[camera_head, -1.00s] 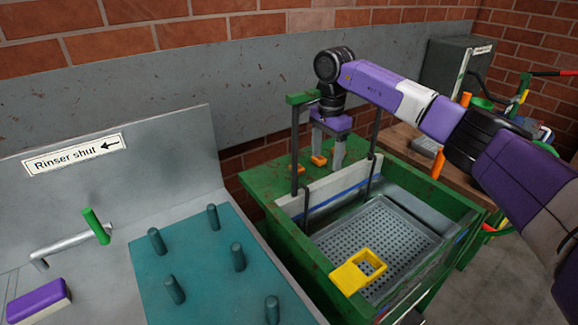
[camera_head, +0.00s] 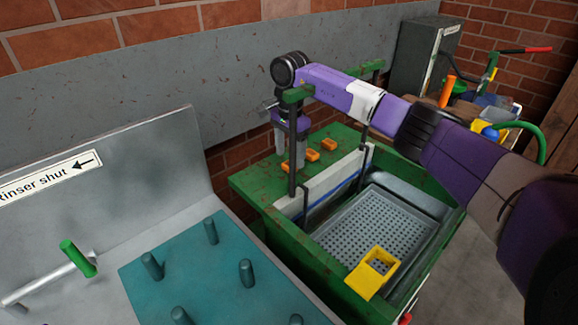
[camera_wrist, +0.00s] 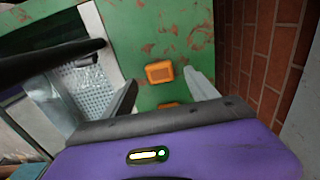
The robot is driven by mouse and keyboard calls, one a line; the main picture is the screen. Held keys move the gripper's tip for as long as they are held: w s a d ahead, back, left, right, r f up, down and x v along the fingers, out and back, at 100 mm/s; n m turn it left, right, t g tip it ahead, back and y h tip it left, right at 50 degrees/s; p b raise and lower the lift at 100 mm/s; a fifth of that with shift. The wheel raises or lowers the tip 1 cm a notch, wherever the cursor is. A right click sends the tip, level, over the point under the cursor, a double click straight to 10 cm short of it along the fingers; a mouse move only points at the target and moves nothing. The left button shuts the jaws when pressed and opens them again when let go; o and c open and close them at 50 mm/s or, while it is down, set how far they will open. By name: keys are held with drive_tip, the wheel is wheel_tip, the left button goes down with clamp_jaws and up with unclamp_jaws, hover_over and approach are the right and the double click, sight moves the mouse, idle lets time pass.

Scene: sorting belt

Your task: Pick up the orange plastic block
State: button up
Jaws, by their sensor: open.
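Three orange blocks show on the green rusty top of the tank stand in the head view: one at the right (camera_head: 328,144), one in the middle (camera_head: 313,155), and one at the left (camera_head: 285,167) low beside my fingers. My gripper (camera_head: 291,161) points down over the left part of this top, open. In the wrist view, one orange block (camera_wrist: 159,72) lies flat between and beyond the open fingers of my gripper (camera_wrist: 163,88). A second orange block (camera_wrist: 168,105) is mostly hidden by the gripper body. I cannot tell whether a finger touches a block.
A dark post and white splash panel (camera_head: 325,185) stand right beside my gripper. Beyond them is a grey perforated basin (camera_head: 375,225) with a yellow piece (camera_head: 371,275) on its front rim. A teal peg board (camera_head: 200,265) is at left; a brick wall is behind.

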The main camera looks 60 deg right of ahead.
sight(290, 164)
drive_tip(key=shift+f, duration=1.5)
drive_tip(key=shift+c, duration=0.2)
drive_tip(key=c, duration=1.4)
wheel_tip(290, 164, up, 20)
drive_tip(key=b, duration=0.1)
